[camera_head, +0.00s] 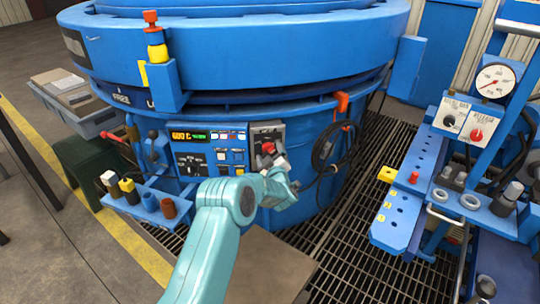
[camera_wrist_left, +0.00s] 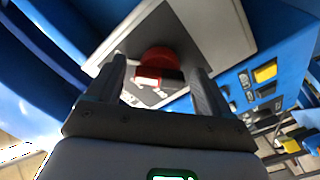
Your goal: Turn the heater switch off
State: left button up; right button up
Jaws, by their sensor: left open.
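The heater switch is a red rotary knob (camera_head: 268,148) on a grey plate (camera_head: 266,129) at the right end of the blue furnace's control panel. In the left wrist view the red knob (camera_wrist_left: 158,62) sits on the dark face of the light-rimmed plate (camera_wrist_left: 222,27). My left gripper (camera_head: 271,160) is at the plate, in front of the knob. In the wrist view its two dark fingers (camera_wrist_left: 158,72) are open, one on each side of the knob. I cannot tell whether they touch it. The knob's lower part and its markings are partly hidden. My right gripper is not in view.
A lit display (camera_head: 188,135) and several buttons (camera_head: 225,155) lie left of the switch. A looped black cable (camera_head: 333,150) hangs on an orange hook (camera_head: 342,103) to the right. A blue rack (camera_head: 148,205) juts out lower left. A blue gauge stand (camera_head: 408,190) stands at right.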

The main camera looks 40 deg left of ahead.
pick_arm(q)
jog(key=shift+r, duration=0.1)
jog(key=c, duration=1)
jog(key=shift+c, duration=0.2)
